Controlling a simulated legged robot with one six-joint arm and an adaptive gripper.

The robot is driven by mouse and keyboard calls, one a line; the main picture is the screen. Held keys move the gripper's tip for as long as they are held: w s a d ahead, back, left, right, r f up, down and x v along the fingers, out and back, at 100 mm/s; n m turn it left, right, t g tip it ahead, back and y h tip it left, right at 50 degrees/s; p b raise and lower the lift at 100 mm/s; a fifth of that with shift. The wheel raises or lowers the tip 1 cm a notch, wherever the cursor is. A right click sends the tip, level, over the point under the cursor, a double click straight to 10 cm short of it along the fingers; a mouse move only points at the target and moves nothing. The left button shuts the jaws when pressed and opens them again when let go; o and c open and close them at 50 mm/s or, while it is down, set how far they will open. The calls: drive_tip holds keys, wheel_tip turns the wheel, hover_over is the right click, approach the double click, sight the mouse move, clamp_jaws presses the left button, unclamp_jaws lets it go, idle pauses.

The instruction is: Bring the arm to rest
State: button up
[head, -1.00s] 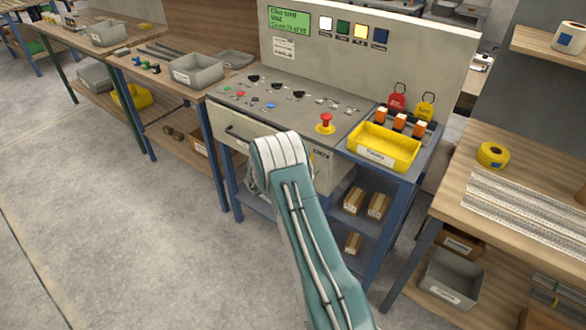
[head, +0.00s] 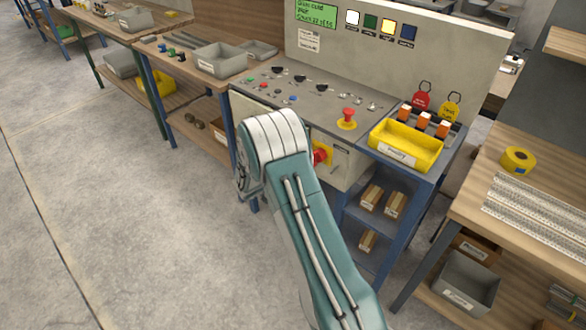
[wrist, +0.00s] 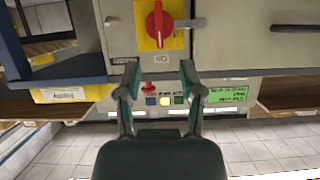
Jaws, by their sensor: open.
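My arm, teal with a white joint cover, rises from the bottom of the head view and bends in front of the control bench; my gripper is hidden behind it there. In the wrist view my gripper (wrist: 159,84) is open, its two fingers apart with nothing between them. The wrist view appears upside down. A red rotary switch on a yellow plate (wrist: 159,24) is on the cabinet front, apart from the fingertips. The same red switch (head: 321,154) shows just right of my arm in the head view.
The control bench carries a red emergency button (head: 347,117), a yellow bin (head: 408,149) and a lit indicator panel (head: 380,26). A wooden table (head: 470,208) with a yellow tape roll (head: 517,159) stands at right. Open concrete floor (head: 110,190) lies to the left.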

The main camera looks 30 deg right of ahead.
drive_tip(key=shift+r, duration=0.1)
drive_tip(key=s+a+r+n+g+y, duration=0.2)
drive_tip(key=s+r, duration=0.5)
drive_tip(key=r, duration=0.3)
drive_tip(key=s+a+r+n+g+y, duration=0.1)
drive_tip(key=s+a+r+y, duration=0.1)
drive_tip(key=s+r, duration=0.65)
drive_tip(key=s+a+r+n+t+y, duration=0.1)
drive_tip(key=s+a+r+n+y, duration=0.1)
drive_tip(key=s, duration=0.4)
drive_tip(key=s+a+r+n+t+y, duration=0.1)
drive_tip(key=s+a+r+n+y, duration=0.2)
drive_tip(key=s+a+n, duration=0.2)
drive_tip(key=s+a+r+n+t+y, duration=0.1)
drive_tip(key=s+a+r+n+y, duration=0.2)
drive_tip(key=s+a, duration=0.3)
drive_tip(key=s, duration=0.3)
drive_tip(key=shift+a+r+n, duration=0.2)
drive_tip(key=shift+r+n, duration=0.05)
drive_tip(key=shift+n, duration=0.05)
drive_tip(key=shift+o, duration=0.5)
